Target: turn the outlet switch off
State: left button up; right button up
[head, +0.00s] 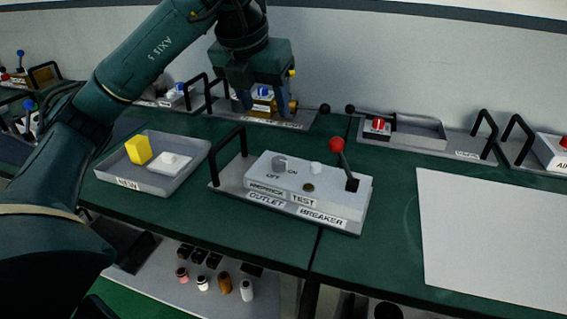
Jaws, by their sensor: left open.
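The outlet switch is a small grey knob (279,163) at the back left of the outlet and breaker panel (330,193), between the labels OFF and ON. Its exact setting is too small to tell. A red-balled breaker lever (338,146) stands up at the panel's right. My left gripper (264,103) is open and points down, above and behind the panel, apart from the knob. Its fingers overlap a yellow and blue part in the back row, and I cannot tell whether they touch it. My right gripper is out of view.
A grey tray (199,150) with a yellow block (138,149) and a white piece (170,161) lies left of the panel. Black handles (229,131) stand up at the panel's left. A white sheet (490,235) lies at right. More modules line the wall.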

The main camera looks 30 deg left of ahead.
aim_at(279, 160)
pick_arm(q)
jog(key=b+x, duration=0.1)
jog(key=x, duration=0.4)
jog(key=b+x, duration=0.1)
jog(key=x, duration=0.5)
jog(key=b+x, duration=0.2)
jog(key=x, duration=0.3)
jog(key=shift+s+a+f, duration=0.1)
jog(key=shift+a+f, duration=0.15)
jog(key=shift+a, duration=0.05)
jog(key=shift+c, duration=0.4)
jog(key=c, duration=0.9)
